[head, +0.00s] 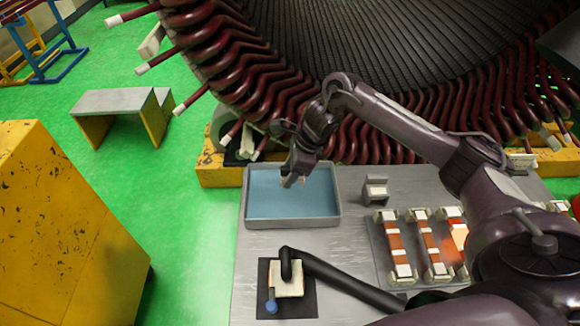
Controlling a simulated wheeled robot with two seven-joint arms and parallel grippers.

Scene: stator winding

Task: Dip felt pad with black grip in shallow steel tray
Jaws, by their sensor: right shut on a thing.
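The shallow steel tray (335,212) stands at the back left of the metal worktop and holds a flat blue surface of liquid. My right gripper (291,182) reaches over it from above, pointing down, and is shut. A small pale bit shows at its fingertips, in keeping with the felt pad with black grip. The fingers hide most of it, and I cannot tell whether it touches the liquid. My left gripper is not in view.
A dark mat (305,305) carries a cream block (288,283) with a black hose (345,283) and a blue-ended tool (271,301). Several copper-coloured pieces (397,245) lie at right. A small grey holder (375,190) stands beside the tray. The stator (225,55) rises behind.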

